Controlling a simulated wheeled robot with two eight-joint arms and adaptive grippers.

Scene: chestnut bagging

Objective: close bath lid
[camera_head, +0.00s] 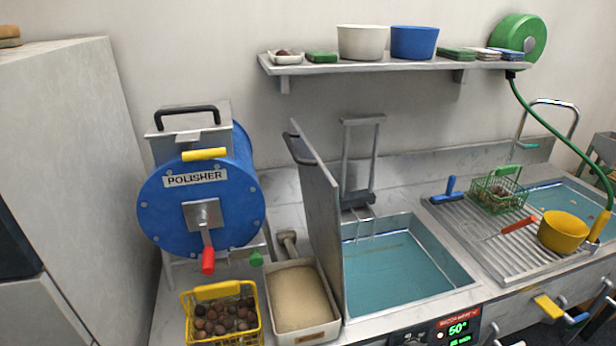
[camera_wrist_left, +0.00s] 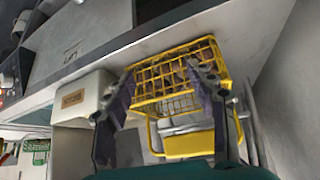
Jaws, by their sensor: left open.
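The bath lid (camera_head: 318,228) is a grey metal panel standing nearly upright along the left side of the bath (camera_head: 465,274), so the bath is open. A dark handle (camera_head: 297,149) sits near the lid's top edge. Blue-green water fills the bath. My left gripper (camera_wrist_left: 160,75) shows only in the left wrist view. Its two fingers are apart, with the yellow wire basket (camera_wrist_left: 222,60) seen between and beyond them; I cannot tell whether they touch it. My right gripper is not in view.
Left of the lid are a tray of sandy grain (camera_head: 300,298), the yellow basket of chestnuts and the blue polisher (camera_head: 195,215). A rack with hooks (camera_head: 360,160) stands behind the bath. A ribbed drainboard (camera_head: 480,240) lies to the right.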

